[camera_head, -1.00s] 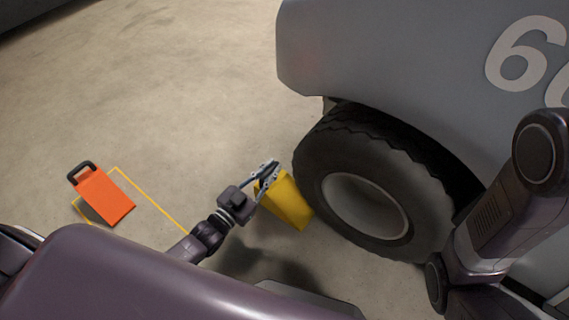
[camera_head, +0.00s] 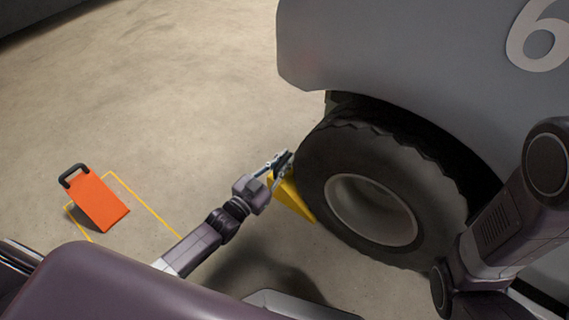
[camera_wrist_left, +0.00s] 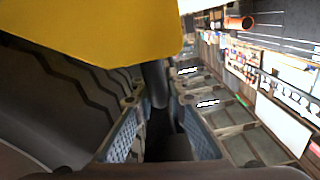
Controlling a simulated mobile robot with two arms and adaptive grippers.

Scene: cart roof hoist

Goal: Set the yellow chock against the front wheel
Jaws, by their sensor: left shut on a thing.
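The yellow chock (camera_head: 291,197) is at the left side of the black front wheel (camera_head: 367,190) in the head view. My left gripper (camera_head: 282,160) is shut on the chock's handle at its upper end. The chock's lower right end is at the tyre's edge; whether it touches the tyre or the floor I cannot tell. In the left wrist view the chock (camera_wrist_left: 100,30) fills the upper left, with the tyre tread (camera_wrist_left: 60,95) below it. The left gripper's fingers (camera_wrist_left: 160,135) close around a dark bar. My right gripper is not in view.
The grey vehicle body (camera_head: 400,60) overhangs the wheel. Open concrete floor lies at the upper left.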

